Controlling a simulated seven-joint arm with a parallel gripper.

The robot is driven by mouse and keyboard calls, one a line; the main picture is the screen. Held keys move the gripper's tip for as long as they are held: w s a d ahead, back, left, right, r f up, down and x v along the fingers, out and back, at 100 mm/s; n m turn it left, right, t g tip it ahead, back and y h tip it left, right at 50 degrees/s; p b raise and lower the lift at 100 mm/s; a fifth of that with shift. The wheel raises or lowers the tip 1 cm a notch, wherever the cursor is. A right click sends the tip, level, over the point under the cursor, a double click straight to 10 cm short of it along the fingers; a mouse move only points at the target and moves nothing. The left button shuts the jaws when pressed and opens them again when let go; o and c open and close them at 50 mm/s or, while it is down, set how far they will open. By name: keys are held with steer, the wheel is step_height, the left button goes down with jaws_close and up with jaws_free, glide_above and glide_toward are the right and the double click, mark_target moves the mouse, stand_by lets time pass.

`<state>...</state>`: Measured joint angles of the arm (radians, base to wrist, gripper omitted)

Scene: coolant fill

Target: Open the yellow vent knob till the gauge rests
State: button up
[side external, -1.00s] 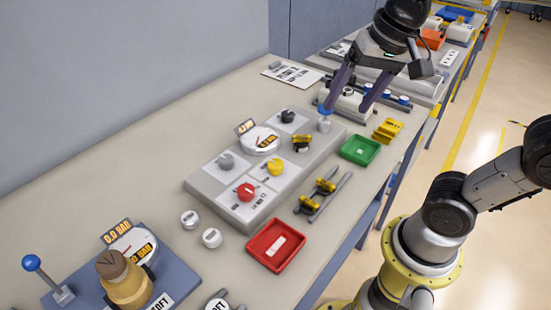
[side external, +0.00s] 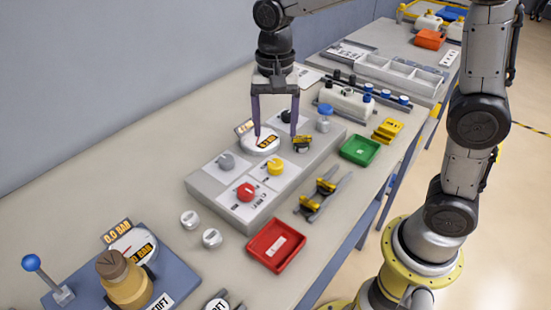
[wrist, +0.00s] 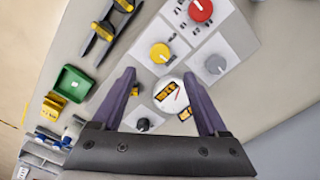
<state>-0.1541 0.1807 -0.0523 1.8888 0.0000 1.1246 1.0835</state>
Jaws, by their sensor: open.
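The yellow vent knob (side external: 275,167) sits on a white square of the grey panel (side external: 205,186). It also shows in the wrist view (wrist: 160,53), beyond my fingertips. My gripper (side external: 275,138) is open and empty, pointing down above the gauge side of the panel. It is apart from the yellow knob.
On the panel are a red knob (side external: 246,192), a grey knob (side external: 226,161) and a black knob (side external: 287,116). A yellow-and-black part (side external: 302,144) lies close to my right finger. A green tray (side external: 360,150) and a red tray (side external: 276,245) stand along the bench's front side.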

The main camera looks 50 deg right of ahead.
mark_target(275, 163)
step_height(275, 163, down, 10)
steer(key=shift+r, duration=0.1)
stand_by(0.4)
jaws_close()
